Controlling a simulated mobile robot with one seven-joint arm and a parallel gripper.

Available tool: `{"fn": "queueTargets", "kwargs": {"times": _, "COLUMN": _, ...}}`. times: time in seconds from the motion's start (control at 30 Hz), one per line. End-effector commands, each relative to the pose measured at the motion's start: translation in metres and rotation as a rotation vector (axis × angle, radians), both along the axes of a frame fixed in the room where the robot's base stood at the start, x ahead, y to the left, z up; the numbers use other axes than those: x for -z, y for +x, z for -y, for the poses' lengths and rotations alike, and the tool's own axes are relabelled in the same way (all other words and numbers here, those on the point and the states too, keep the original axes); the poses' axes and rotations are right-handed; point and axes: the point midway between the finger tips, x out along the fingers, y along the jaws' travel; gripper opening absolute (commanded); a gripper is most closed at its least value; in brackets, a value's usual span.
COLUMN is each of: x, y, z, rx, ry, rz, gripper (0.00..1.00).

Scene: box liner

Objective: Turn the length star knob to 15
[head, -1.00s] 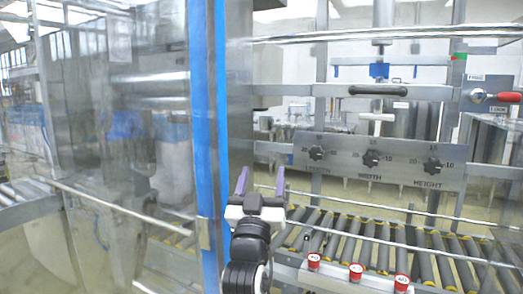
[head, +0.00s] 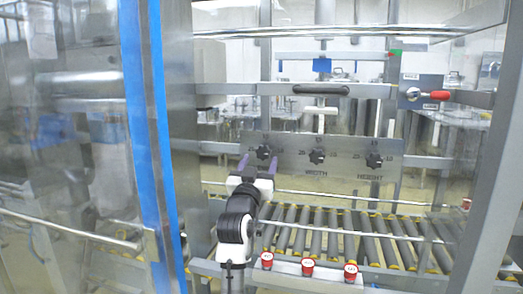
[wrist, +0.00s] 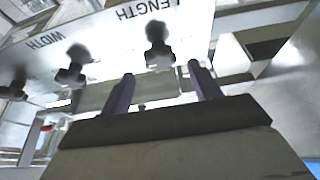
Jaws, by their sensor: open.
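The length star knob (head: 263,152) is the dark leftmost knob on the grey metal panel (head: 290,143). Its label is hidden behind my gripper in the head view. In the wrist view the black knob (wrist: 158,46) stands beside the upside-down word LENGTH. My gripper (head: 258,161) is open and empty, its purple fingers pointing at the panel just below the knob. In the wrist view my gripper (wrist: 160,75) has the knob just ahead, roughly between its fingertips, not visibly touching. The knob's pointer setting is too small to read.
The width knob (head: 317,156) and height knob (head: 375,160) sit to the right. A roller conveyor (head: 345,235) runs below the panel. Red buttons (head: 307,266) line the front rail. A blue-edged frame (head: 145,130) stands left; a metal post (head: 490,150) stands right.

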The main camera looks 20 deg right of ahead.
Motion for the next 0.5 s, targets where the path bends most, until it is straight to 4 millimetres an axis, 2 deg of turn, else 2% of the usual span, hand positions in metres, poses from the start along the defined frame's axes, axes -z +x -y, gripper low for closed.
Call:
{"fn": "queueTargets", "kwargs": {"times": 0.03, "x": -0.007, "y": 0.007, "z": 0.005, "rx": 0.001, "ry": 0.000, "rz": -0.001, "gripper": 0.62}}
{"fn": "queueTargets", "kwargs": {"times": 0.2, "x": -0.013, "y": 0.024, "z": 0.016, "rx": 0.000, "ry": 0.000, "rz": 0.000, "gripper": 0.62}}
{"fn": "queueTargets", "kwargs": {"times": 0.5, "x": -0.016, "y": 0.031, "z": 0.021, "rx": -0.001, "ry": -0.001, "rz": 0.001, "gripper": 0.62}}
